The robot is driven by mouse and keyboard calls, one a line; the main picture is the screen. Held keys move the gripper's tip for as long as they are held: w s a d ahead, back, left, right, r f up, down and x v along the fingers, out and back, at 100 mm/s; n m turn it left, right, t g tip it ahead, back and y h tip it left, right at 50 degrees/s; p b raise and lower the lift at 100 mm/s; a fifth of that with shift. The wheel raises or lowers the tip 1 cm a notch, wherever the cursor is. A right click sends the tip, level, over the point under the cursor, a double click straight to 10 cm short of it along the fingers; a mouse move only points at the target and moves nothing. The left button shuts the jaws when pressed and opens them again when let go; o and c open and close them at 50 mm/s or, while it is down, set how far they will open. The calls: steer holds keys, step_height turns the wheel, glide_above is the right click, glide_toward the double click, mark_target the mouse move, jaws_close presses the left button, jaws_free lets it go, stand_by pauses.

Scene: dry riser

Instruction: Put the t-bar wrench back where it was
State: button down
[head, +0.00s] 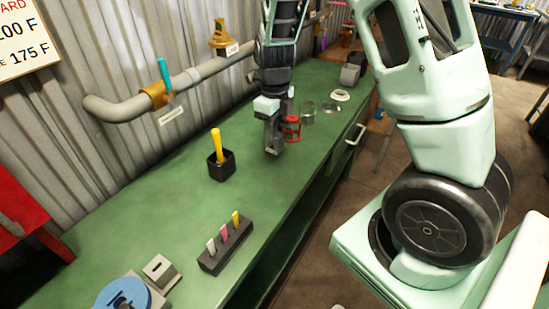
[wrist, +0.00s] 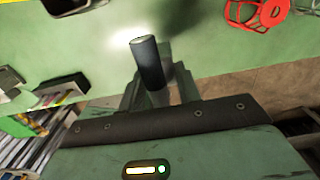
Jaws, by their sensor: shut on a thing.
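My gripper (head: 273,148) hangs over the middle of the green bench in the head view, fingers pointing down. In the wrist view my gripper (wrist: 158,92) is shut on a dark grey, round bar, the t-bar wrench (wrist: 147,60) as far as I can tell. Only its rounded length shows there; a crossbar is not visible. In the head view the held piece cannot be told apart from the dark fingers. A black square holder (head: 221,168) with a yellow handle (head: 216,142) upright in it stands to the left of my gripper.
A red cage-like part (head: 290,127) stands close to the right of my gripper, with glass jars (head: 308,113) behind. A dark block with several coloured tags (head: 225,245) and a blue disc (head: 122,296) lie nearer. A pipe (head: 120,110) runs along the wall. The bench (head: 170,215) is clear between.

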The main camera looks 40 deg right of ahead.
steer(key=shift+f, duration=3.5)
steer(key=shift+f, duration=0.15)
steer(key=c, duration=1)
jaws_free()
